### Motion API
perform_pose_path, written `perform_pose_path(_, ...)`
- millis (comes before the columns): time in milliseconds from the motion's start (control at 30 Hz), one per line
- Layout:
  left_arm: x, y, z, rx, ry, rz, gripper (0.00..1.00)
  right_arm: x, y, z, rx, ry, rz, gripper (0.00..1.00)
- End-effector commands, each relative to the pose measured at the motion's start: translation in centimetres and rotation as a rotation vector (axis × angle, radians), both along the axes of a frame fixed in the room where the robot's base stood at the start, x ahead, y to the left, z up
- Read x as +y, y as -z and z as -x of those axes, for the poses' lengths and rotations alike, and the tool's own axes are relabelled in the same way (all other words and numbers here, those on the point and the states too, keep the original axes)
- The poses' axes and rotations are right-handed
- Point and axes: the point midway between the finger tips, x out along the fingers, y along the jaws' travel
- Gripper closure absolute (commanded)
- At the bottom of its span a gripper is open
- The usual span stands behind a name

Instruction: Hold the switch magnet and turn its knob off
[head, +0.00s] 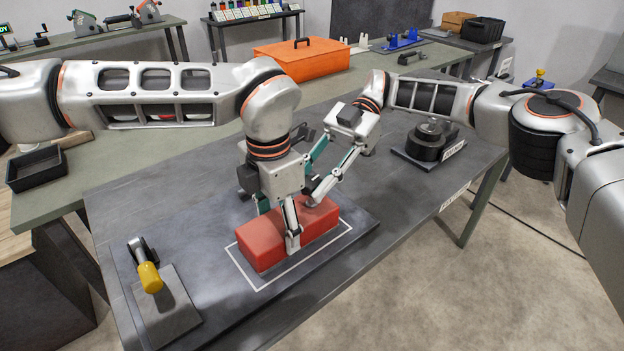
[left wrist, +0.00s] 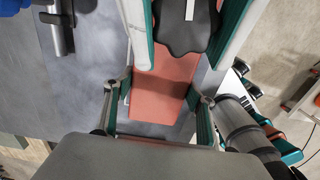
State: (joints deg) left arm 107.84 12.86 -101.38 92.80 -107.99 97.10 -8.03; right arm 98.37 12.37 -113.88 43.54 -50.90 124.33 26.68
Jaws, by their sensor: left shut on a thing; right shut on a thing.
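The switch magnet (head: 263,245) is a red block lying inside a white outline on a dark plate on the table. My left gripper (head: 278,225) is over it from above, shut on its sides; the block also shows in the left wrist view (left wrist: 160,85). A dark lobed knob (left wrist: 187,32) with a white mark sits at one end of the block's top. My right gripper (head: 312,190) reaches in from the upper right and is shut on the knob; its fingers partly hide the knob in the head view.
A yellow-handled tool (head: 149,277) stands on a grey plate at the table's front left. A black round pulley-like part (head: 428,142) sits at the right back. An orange toolbox (head: 300,62) and a black tray (head: 36,168) are on the bench behind.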

Motion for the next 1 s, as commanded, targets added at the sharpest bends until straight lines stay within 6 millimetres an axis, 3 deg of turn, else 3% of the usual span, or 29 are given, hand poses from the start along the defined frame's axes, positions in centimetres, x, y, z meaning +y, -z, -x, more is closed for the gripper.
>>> perform_pose_path(600,0.01,-0.03,0.03,0.001,-0.001,0.0,0.84,0.09,0.02,0.09,0.008,-0.024,0.0,0.92)
perform_pose_path(633,0.02,-0.03,0.02,0.001,-0.001,0.0,0.84,0.09,0.02,0.09,0.008,-0.024,0.0,0.63)
perform_pose_path(667,0.02,-0.02,0.02,0.001,-0.002,0.0,0.84,0.1,0.01,0.09,0.008,-0.024,0.0,0.55)
perform_pose_path(1000,0.05,-0.02,0.01,0.001,-0.002,0.0,0.84,0.06,-0.08,0.03,0.006,-0.022,-0.001,0.53)
